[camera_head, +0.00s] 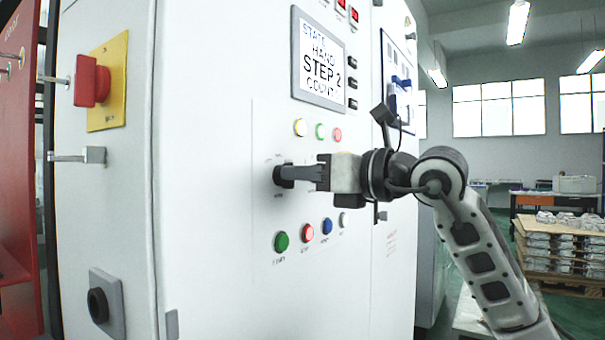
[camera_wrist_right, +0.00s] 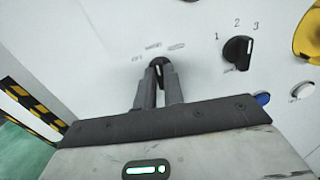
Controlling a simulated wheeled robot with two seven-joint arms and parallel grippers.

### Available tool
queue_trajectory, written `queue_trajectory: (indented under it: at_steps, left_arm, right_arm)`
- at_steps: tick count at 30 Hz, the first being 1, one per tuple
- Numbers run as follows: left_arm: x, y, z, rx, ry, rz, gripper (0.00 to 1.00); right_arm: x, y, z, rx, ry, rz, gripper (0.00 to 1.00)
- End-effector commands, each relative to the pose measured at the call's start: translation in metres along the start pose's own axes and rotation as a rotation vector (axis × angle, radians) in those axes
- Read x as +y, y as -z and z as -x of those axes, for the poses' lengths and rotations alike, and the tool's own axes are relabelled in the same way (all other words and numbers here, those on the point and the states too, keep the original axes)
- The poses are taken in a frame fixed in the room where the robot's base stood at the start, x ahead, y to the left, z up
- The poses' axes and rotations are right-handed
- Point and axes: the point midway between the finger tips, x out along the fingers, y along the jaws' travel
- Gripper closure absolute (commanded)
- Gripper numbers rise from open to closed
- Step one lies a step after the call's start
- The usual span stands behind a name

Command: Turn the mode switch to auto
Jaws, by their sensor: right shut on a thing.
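The mode switch (camera_wrist_right: 158,66) is a black rotary knob on the white cabinet front, with small labels around its top that are hard to read. The cabinet's screen (camera_head: 320,62) reads STATE HAND, STEP 2 and COUNT. My left gripper is not in view.
A second black rotary switch (camera_wrist_right: 237,53) marked 1, 2, 3 sits beside it. A green button (camera_head: 281,242) and several other buttons are below; lamps (camera_head: 300,127) are above. A red switch (camera_head: 92,81) on a yellow plate is on the cabinet's left side. Stacked castings (camera_head: 560,245) stand far right.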

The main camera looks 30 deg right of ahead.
Motion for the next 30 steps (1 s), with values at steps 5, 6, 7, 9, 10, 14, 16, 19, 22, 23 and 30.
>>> queue_trajectory:
  at_steps: [5,6,7,9,10,14,16,19,22,23,30]
  left_arm:
    - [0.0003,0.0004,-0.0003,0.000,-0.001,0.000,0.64]
    - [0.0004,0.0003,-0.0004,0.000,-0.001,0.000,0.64]
    - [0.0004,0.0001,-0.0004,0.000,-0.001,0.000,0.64]
    - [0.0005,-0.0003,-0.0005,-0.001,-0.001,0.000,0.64]
    - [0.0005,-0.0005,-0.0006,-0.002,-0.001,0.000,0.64]
    - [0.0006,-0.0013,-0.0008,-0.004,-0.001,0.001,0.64]
    - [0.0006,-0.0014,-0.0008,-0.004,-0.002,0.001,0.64]
    - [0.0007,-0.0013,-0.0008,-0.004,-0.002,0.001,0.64]
    - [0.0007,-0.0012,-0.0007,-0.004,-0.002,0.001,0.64]
    - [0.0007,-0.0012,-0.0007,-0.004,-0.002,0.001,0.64]
    - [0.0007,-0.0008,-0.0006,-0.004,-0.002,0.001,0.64]
  right_arm:
    - [-0.0006,0.0001,-0.0002,0.001,0.000,-0.109,1.00]
    - [-0.0008,0.0001,-0.0002,0.001,0.000,-0.141,1.00]
    - [-0.0009,0.0001,-0.0002,0.001,0.000,-0.165,1.00]
    - [-0.0011,0.0002,-0.0002,0.001,0.000,-0.225,1.00]
    - [-0.0012,0.0002,-0.0002,0.001,0.000,-0.251,1.00]
    - [-0.0017,0.0002,-0.0001,0.001,0.000,-0.366,1.00]
    - [-0.0020,0.0002,-0.0001,0.001,0.000,-0.423,1.00]
    - [-0.0023,0.0003,0.0000,0.000,0.000,-0.501,1.00]
    - [-0.0025,0.0004,0.0000,0.000,0.000,-0.569,1.00]
    - [-0.0026,0.0004,0.0000,0.000,0.000,-0.588,1.00]
    - [-0.0028,0.0008,-0.0002,0.001,0.000,-0.696,1.00]
